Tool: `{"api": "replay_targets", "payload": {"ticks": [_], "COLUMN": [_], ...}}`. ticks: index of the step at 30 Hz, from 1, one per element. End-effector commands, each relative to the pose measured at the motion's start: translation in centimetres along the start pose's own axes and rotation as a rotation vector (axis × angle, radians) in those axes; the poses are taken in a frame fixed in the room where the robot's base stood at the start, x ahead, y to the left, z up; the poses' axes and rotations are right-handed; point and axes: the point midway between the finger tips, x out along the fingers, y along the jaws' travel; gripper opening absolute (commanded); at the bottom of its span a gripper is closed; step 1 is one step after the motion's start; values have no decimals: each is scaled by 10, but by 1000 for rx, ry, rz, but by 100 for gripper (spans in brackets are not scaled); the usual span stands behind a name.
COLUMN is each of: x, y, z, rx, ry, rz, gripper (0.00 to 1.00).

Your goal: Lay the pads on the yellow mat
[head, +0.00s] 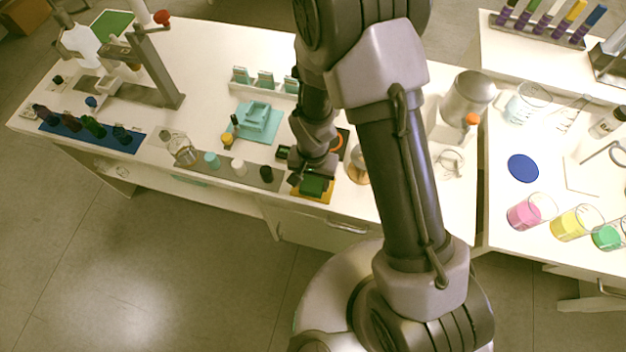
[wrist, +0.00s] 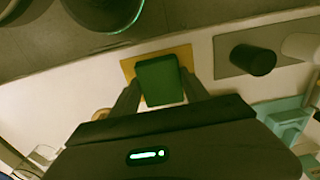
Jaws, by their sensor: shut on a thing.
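My gripper (wrist: 161,88) is shut on a green pad (wrist: 160,79), with one finger on either side of it. The pad is a small dark green block. The yellow mat (wrist: 128,68) shows around the pad's top and left in the wrist view. In the head view the green pad (head: 313,185) is over the yellow mat (head: 325,198) near the table's front edge, under my gripper (head: 312,178). I cannot tell whether the pad touches the mat.
A grey strip (head: 252,181) with teal, white and black caps (head: 266,173) lies just left of the mat. Behind stand a teal tray (head: 270,128) and a teal-block rack (head: 265,82). A glass flask (head: 357,172) is close on the right.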

Motion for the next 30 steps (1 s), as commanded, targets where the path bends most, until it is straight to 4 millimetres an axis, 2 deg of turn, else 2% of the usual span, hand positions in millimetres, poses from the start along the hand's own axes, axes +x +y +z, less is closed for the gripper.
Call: {"api": "replay_targets", "payload": {"ticks": [2, 3, 6, 14, 17, 24, 27, 30], "x": [3, 3, 2, 2, -7, -75, -99, -114], "y": [0, 0, 0, 0, 0, 0, 0, 0], "z": [0, 0, 0, 0, 0, 0, 0, 0], "rx": [0, 0, 0, 0, 0, 1, -1, 0], "ry": [0, 0, 0, 0, 1, 2, 3, 2], "rz": [0, 0, 0, 0, 0, -2, -2, -1], "gripper": [16, 58, 76, 76, 76, 76, 76, 76]}}
